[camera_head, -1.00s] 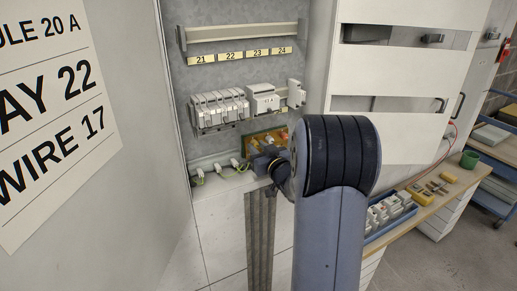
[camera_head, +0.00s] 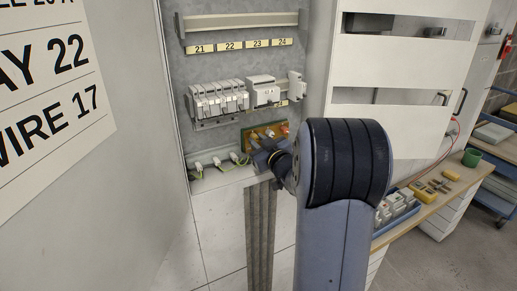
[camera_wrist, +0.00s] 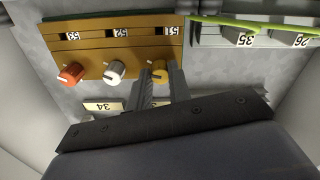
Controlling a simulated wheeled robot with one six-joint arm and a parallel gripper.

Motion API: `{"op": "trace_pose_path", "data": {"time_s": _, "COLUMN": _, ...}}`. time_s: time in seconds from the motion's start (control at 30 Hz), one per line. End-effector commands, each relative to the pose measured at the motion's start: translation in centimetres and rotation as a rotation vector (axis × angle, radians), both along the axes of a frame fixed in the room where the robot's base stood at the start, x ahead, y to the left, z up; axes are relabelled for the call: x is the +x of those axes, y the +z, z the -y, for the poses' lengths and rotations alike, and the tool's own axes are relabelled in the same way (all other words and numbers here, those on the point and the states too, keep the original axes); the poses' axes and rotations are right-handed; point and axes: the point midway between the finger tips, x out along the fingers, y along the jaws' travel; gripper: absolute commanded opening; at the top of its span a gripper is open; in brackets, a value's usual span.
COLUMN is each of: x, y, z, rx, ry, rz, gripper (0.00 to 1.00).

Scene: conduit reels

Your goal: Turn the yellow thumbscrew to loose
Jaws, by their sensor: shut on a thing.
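The yellow thumbscrew (camera_wrist: 160,68) sits at the right end of a row of three knobs on a brass-coloured terminal block in the wrist view, below the label 51. My gripper (camera_wrist: 160,77) is shut on it, with one finger on each side. The fingers hide part of the knob, and I cannot read its turn position. A white knob (camera_wrist: 115,72) and an orange knob (camera_wrist: 71,74) stand to its left. In the head view the terminal block (camera_head: 249,134) is low in the cabinet, and my wrist covers part of it.
A rail with grey modules (camera_head: 218,101) runs above the block. Several white cable ends with green-yellow wires (camera_head: 216,163) are to its left. An open grey door with a sign (camera_head: 50,80) stands at far left. A bench with a blue bin (camera_head: 400,211) is at right.

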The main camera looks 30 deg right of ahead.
Motion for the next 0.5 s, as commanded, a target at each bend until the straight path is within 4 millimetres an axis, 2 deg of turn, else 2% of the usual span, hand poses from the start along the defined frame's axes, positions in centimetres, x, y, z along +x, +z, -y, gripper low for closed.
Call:
{"op": "trace_pose_path", "data": {"time_s": 0.03, "x": -0.01, "y": -0.46, "z": -0.01, "rx": -0.046, "ry": 0.0, "rz": 0.006, "gripper": 0.0}}
{"op": "trace_pose_path", "data": {"time_s": 0.5, "x": -0.01, "y": -0.42, "z": 0.03, "rx": -0.493, "ry": 0.0, "rz": 0.019, "gripper": 0.0}}
